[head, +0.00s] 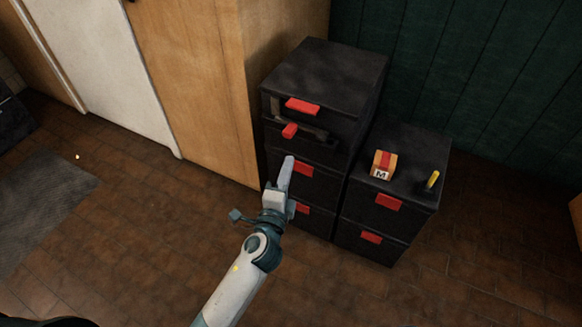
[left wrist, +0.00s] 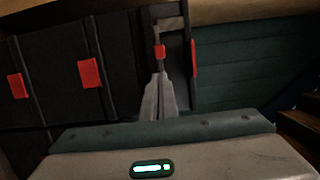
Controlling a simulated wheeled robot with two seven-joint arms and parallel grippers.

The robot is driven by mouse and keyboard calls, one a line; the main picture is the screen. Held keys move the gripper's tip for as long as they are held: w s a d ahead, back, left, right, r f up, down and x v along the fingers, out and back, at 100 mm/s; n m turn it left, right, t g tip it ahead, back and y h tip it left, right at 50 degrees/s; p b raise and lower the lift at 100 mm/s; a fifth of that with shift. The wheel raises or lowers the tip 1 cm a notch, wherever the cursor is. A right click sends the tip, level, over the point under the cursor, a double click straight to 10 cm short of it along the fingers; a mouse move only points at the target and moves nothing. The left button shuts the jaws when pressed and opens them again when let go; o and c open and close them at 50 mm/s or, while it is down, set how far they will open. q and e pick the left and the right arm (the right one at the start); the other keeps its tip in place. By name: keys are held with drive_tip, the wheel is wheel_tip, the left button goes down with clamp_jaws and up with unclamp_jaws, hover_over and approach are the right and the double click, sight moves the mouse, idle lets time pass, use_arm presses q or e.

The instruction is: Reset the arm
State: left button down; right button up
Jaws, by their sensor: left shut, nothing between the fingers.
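My left arm reaches in from the bottom of the head view. My left gripper (head: 288,160) is shut and empty, in front of the tall black drawer cabinet (head: 330,75). Its fingers also show closed together in the left wrist view (left wrist: 161,76), just below a small red handle (left wrist: 159,51). In the head view the fingertips overlap the cabinet front near a red drawer handle (head: 303,170); I cannot tell whether they touch it. My right gripper is not in view.
A lower black cabinet (head: 405,150) stands to the right. On it are an orange and red box marked M (head: 383,164) and a yellow-topped item (head: 432,180). The second drawer's handle (head: 290,130) sticks out. Brown floor (head: 150,230) is free at left, beside a grey mat (head: 45,205).

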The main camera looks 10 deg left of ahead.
use_arm(q)
drive_tip(key=shift+s, duration=0.4)
